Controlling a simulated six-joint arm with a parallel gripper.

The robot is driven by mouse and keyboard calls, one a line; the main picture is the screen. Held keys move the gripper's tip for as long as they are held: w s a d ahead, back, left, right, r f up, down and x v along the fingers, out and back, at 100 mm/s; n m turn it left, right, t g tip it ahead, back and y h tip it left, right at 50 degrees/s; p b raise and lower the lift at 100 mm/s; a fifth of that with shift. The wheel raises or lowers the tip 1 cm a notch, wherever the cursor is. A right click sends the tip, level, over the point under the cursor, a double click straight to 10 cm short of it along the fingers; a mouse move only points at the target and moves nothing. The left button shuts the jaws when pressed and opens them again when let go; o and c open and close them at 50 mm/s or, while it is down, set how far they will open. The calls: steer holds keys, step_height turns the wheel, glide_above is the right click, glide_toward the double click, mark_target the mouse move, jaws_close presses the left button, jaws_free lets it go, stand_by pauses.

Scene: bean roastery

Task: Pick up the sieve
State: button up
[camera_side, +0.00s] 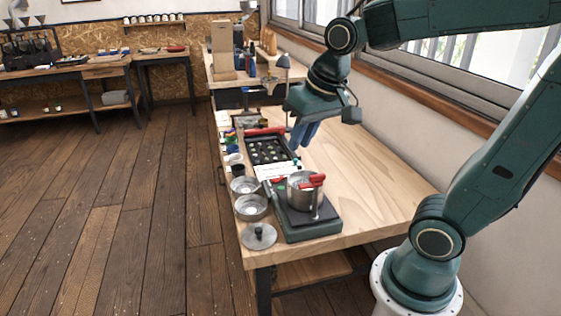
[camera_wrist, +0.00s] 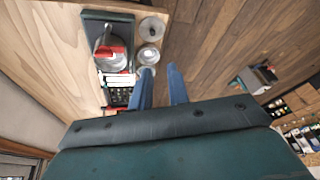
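No object is clearly recognisable as the sieve. Two round, shallow metal vessels stand at the table's left edge in the side view, a nearer one (camera_side: 251,208) and a farther one (camera_side: 243,185); I cannot tell whether either is the sieve. The nearer one seems to show in the wrist view (camera_wrist: 149,57). My gripper (camera_side: 300,146) hangs above the table, to the right of the black tray and beyond the metal vessels. In the wrist view, its two blue fingers (camera_wrist: 159,68) stand apart with nothing between them, so it is open and empty.
A metal pot (camera_side: 299,191) with a red part stands on a dark green scale (camera_side: 300,233). A metal lid (camera_side: 259,237) lies at the front left corner. A black tray (camera_side: 253,146) holds small pieces. The table's right side (camera_side: 365,180) is clear.

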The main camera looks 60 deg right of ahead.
steer(key=w+d+f+m+g, duration=0.1)
steer(key=w+d+f+m, duration=0.3)
steer(key=w, duration=0.4)
steer(key=m+g, duration=0.3)
steer(key=m, duration=0.5)
glide_above(265, 206)
steer(key=s+a, duration=0.2)
steer(key=a, duration=0.1)
step_height(265, 206, down, 19)
steer(key=shift+f, duration=0.1)
steer(key=shift+a+f, duration=0.1)
steer(key=shift+f, duration=4.1)
steer(key=shift+f, duration=0.15)
steer(key=shift+f, duration=2.45)
